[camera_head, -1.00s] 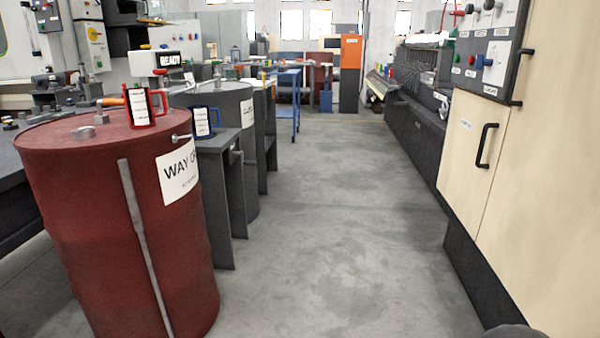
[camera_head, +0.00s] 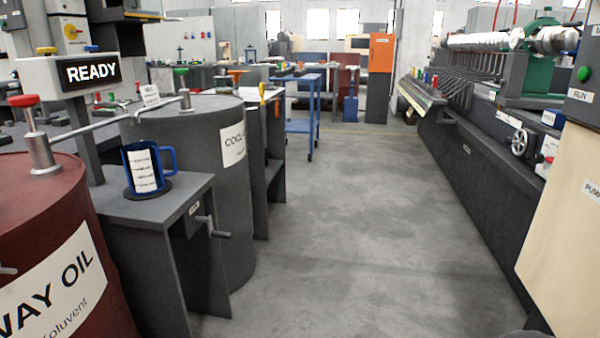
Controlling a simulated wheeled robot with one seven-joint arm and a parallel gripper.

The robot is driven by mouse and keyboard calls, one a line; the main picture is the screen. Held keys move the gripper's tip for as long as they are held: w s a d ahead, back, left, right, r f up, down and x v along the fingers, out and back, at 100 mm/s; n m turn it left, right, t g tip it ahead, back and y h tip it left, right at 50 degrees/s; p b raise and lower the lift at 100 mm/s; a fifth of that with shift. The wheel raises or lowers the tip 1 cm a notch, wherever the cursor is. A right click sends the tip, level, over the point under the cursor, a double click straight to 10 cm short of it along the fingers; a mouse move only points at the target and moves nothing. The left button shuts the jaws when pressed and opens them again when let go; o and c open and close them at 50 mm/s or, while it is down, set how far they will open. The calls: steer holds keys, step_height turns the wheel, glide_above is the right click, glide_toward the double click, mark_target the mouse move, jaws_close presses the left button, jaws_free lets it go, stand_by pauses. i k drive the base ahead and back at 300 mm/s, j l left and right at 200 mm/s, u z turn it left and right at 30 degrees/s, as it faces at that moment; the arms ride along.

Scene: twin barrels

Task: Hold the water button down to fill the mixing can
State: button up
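A blue can (camera_head: 146,168) with a white graduated label stands upright on a dark round pad on a grey stand, between the two barrels. It looks like the mixing can; I cannot see inside it. A thin spout pipe (camera_head: 90,126) runs above the stand. A red knob (camera_head: 24,101) tops a metal post on the red barrel, and a green knob (camera_head: 181,72) tops a post on the grey barrel. Yellow and blue caps show above the READY display (camera_head: 92,72). No button is readably marked water. My gripper is not in view.
The red WAY OIL barrel (camera_head: 55,208) is close at left, the grey coolant barrel (camera_head: 185,140) beyond the stand (camera_head: 170,215). A crank handle sticks out from the stand's side. The concrete aisle (camera_head: 370,200) is clear. A long machine (camera_head: 470,170) and cream cabinet (camera_head: 570,220) line the right.

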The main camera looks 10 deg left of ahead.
mark_target(91, 49)
steer(key=i+u, duration=0.5)
steer(key=i+l+u, duration=0.15)
steer(key=i+u, duration=0.3)
steer(key=i+l+u, duration=0.35)
steer(key=u, duration=0.15)
steer(key=i+l+u, duration=0.45)
